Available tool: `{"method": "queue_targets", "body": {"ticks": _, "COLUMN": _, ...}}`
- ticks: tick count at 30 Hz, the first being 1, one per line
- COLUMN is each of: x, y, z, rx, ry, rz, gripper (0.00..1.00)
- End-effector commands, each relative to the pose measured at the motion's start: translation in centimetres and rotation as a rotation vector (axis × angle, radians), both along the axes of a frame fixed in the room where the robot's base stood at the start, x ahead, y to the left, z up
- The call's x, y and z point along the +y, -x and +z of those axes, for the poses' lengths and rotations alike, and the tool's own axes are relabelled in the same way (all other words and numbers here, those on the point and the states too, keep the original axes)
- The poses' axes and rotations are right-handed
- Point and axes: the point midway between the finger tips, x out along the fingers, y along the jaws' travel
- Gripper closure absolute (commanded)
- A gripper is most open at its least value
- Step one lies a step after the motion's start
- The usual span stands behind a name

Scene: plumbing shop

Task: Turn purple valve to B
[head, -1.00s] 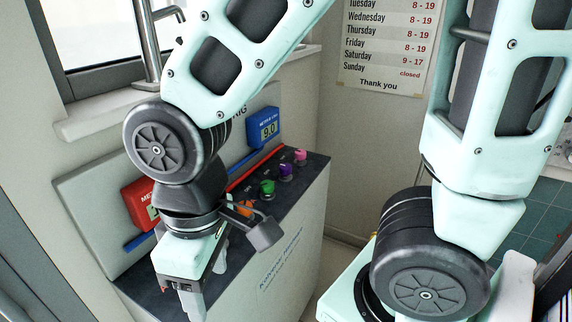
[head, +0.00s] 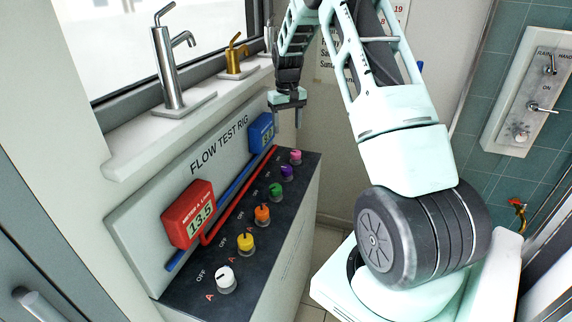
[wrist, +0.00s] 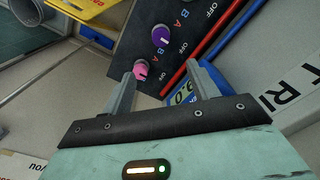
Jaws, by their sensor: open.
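The purple valve (head: 286,173) is a round knob with a pale pointer line, near the far end of the dark panel. It also shows in the wrist view (wrist: 161,36), with letters A and B beside it. My gripper (head: 287,116) is open and empty, above the far end of the rig and apart from the purple valve. In the wrist view its fingers (wrist: 160,86) are spread; the pink valve (wrist: 141,69) lies beyond and between them. The purple valve is farther up in that view. The lettering around it is too small to read in the head view.
Green (head: 276,192), orange (head: 262,214), yellow (head: 245,242) and white (head: 225,278) valves line the panel. A red meter (head: 188,213) reads 13.5; a blue meter (head: 262,133) is partly hidden by my gripper. Taps (head: 170,70) stand on the sill. Space above the front valves is clear.

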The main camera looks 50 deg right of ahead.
Motion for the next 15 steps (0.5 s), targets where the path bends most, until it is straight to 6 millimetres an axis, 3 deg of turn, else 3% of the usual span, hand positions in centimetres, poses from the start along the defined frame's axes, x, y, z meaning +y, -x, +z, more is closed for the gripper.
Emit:
{"method": "queue_targets", "body": {"ticks": 5, "x": 0.2, "y": 0.1, "z": -2.3, "rx": 0.003, "ry": -0.002, "rz": 0.002, "gripper": 0.41}}
{"method": "queue_targets", "body": {"ticks": 15, "x": 0.2, "y": 0.0, "z": -9.4, "rx": 0.003, "ry": -0.003, "rz": 0.003, "gripper": 0.41}}
